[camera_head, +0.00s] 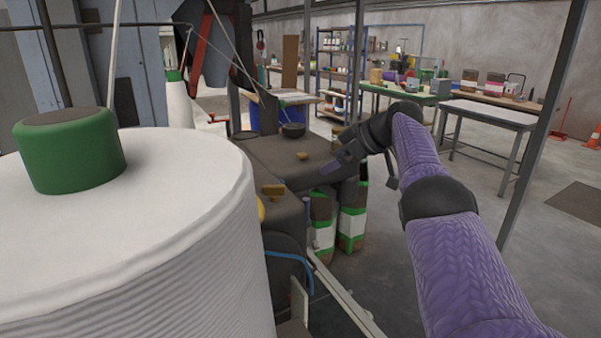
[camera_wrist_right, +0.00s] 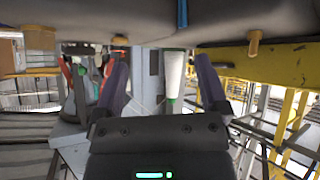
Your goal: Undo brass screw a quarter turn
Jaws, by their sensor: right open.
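Two small brass screws show in the head view on the dark machine housing (camera_head: 262,150): one (camera_head: 302,156) on its top and one (camera_head: 273,190) nearer, at its front edge. I cannot tell which one the task means. My right gripper (camera_head: 326,168) reaches in from the right, just right of the farther screw and apart from it. In the right wrist view its two fingers (camera_wrist_right: 163,68) stand wide apart with nothing between them. There, brass pieces show at the upper left (camera_wrist_right: 40,37) and upper right (camera_wrist_right: 255,44), both outside the fingers. My left gripper is not in view.
A large white roll (camera_head: 130,240) with a green cap (camera_head: 70,150) fills the left foreground. A blue hose (camera_head: 290,257) curves low in front. Benches (camera_head: 490,112) and a metal post (camera_head: 540,125) stand at right.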

